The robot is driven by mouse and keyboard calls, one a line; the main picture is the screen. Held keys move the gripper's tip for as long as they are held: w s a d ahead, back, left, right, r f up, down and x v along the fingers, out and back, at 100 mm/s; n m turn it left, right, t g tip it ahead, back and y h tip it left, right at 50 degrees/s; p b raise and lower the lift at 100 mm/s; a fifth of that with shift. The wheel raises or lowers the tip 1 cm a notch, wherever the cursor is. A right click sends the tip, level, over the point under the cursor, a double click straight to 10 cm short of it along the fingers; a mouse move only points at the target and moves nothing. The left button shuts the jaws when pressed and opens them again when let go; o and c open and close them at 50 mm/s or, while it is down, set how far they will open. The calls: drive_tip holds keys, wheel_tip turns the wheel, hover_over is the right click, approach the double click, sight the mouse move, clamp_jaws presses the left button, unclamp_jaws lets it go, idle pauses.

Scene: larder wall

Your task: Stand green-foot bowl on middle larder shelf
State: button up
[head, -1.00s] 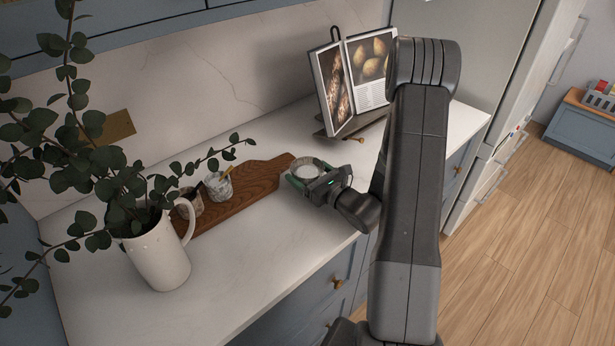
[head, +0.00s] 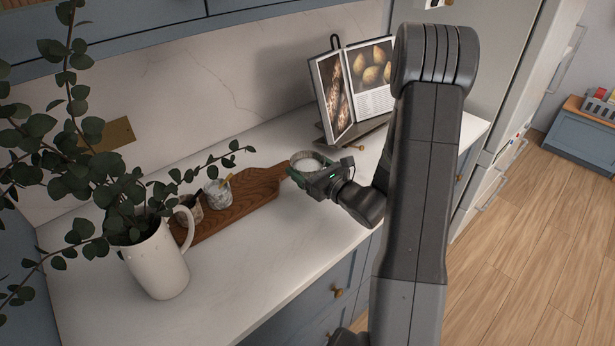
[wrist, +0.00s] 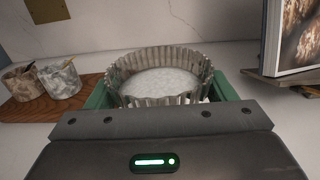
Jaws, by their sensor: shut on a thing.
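My gripper (head: 308,172) is shut on a round grey fluted bowl (wrist: 158,88) with a pale, speckled inside. The green fingers sit on the left and right of its wall in the wrist view. The bowl also shows at the gripper's end in the head view (head: 306,161), over the counter near the right end of the wooden board. It looks upright. Its foot is hidden by my gripper, so I cannot tell the foot's colour. No larder shelf is clearly in view.
On the white counter (head: 255,262) are a wooden board (head: 250,195) with two small marbled pots, a white jug (head: 158,265) of leafy stems, and a cookbook on a stand (head: 355,90). Wooden floor (head: 530,260) lies open at the right.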

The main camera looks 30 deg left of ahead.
drive_tip(key=shift+r, duration=2.65)
drive_tip(key=w+d+f+m+t+h, duration=0.1)
drive_tip(key=w+d+m+t+h, duration=0.1)
drive_tip(key=w+d, duration=0.4)
drive_tip(key=w+d+f+m+t+h, duration=0.2)
drive_tip(key=w+d+m+t, duration=0.2)
drive_tip(key=d, duration=0.7)
drive_tip(key=w+t, duration=0.2)
drive_tip(key=shift+w+d+f+h, duration=0.2)
drive_tip(key=shift+w+d+h, duration=0.1)
drive_tip(key=shift+w+h, duration=0.1)
drive_tip(key=w+d+f+m+t+h, duration=0.1)
drive_tip(key=d+h, duration=0.1)
drive_tip(key=d, duration=0.4)
drive_tip(key=w+d+f+m+t+h, duration=0.1)
drive_tip(key=d+m+h, duration=0.1)
drive_tip(key=d, duration=0.4)
drive_tip(key=w+d+f+m+t+h, duration=0.1)
drive_tip(key=w+d+m+t+h, duration=0.1)
drive_tip(key=d, duration=0.4)
drive_tip(key=shift+w+d+h, duration=0.1)
drive_tip(key=shift+d+h, duration=0.05)
drive_tip(key=shift+h, duration=0.25)
drive_tip(key=shift+d+f+h, duration=0.15)
drive_tip(key=shift+d+h, duration=0.15)
drive_tip(key=shift+d, duration=0.3)
